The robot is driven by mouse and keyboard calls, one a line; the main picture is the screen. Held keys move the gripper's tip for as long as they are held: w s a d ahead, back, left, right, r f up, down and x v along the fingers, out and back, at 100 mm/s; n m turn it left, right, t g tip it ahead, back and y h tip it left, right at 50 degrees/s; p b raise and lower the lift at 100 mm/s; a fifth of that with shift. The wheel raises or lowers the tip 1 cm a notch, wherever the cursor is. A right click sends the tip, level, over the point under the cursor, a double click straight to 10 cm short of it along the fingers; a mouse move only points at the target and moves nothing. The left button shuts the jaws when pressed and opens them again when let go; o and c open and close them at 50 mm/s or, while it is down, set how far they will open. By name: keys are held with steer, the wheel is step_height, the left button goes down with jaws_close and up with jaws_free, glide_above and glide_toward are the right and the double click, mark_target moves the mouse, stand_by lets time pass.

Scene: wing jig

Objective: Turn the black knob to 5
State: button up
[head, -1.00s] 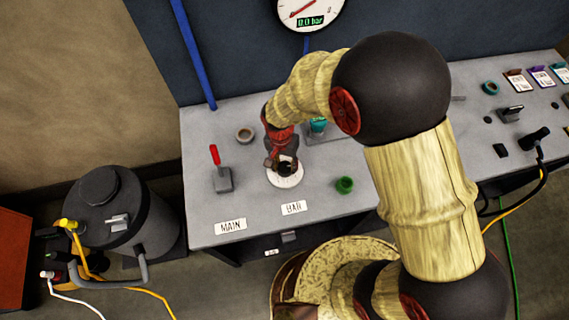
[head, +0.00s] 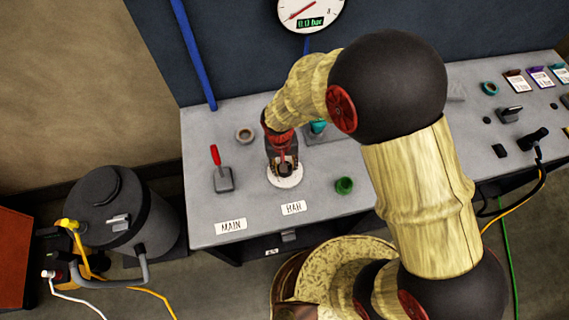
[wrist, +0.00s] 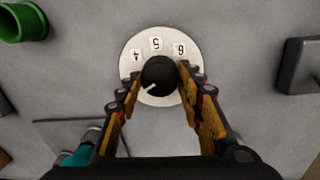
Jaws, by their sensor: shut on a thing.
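The black knob (wrist: 158,75) sits at the centre of a round white dial (wrist: 130,62) on the grey bench top. The numbers 4, 5 and 6 show on the dial, upside down in the wrist view, with 5 between the others. A white mark on the knob points to the lower left there, away from the 5. My gripper (wrist: 160,80) has one finger on each side of the knob and is shut on it. In the head view my gripper (head: 284,168) stands over the dial (head: 285,182); the knob is mostly hidden by the fingers.
A red-handled lever (head: 217,160) stands left of the dial.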

steer(key=n+p, duration=0.1)
steer(key=n, duration=0.5)
steer(key=n+p, duration=0.2)
steer(key=n, duration=0.4)
steer(key=shift+t, duration=0.4)
stand_by(0.3)
steer(key=o, duration=1)
steer(key=shift+o, duration=0.8)
steer(key=shift+s, duration=0.1)
step_height(320, 180, up, 12)
steer(key=shift+s, duration=0.3)
